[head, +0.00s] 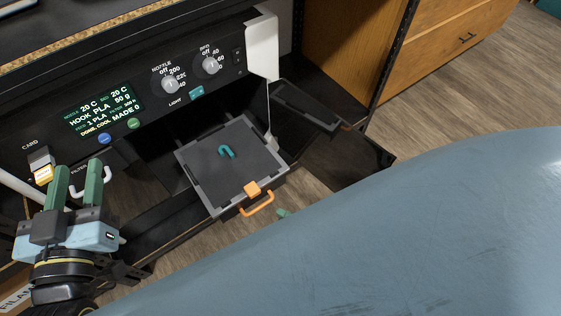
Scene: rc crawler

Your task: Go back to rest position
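My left gripper (79,172) is at the left, with its two green fingers apart and nothing seen between them. It is in front of the printer's lower left, near a white handle (108,181). A small green tip (283,212) shows beside the orange handle, at the edge of a large blue-grey surface that fills the lower right. It looks like a fingertip of my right gripper; the rest is hidden. A teal hook (226,151) lies on the dark build plate (200,169), which has an orange handle (258,205) and is apart from my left gripper.
The black printer panel (150,125) has two knobs and a display reading "DONE, COOL". A white part (262,45) stands at the panel's right end. A dark door (345,150) hangs open at right. A wooden drawer cabinet (435,50) stands behind, with clear floor before it.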

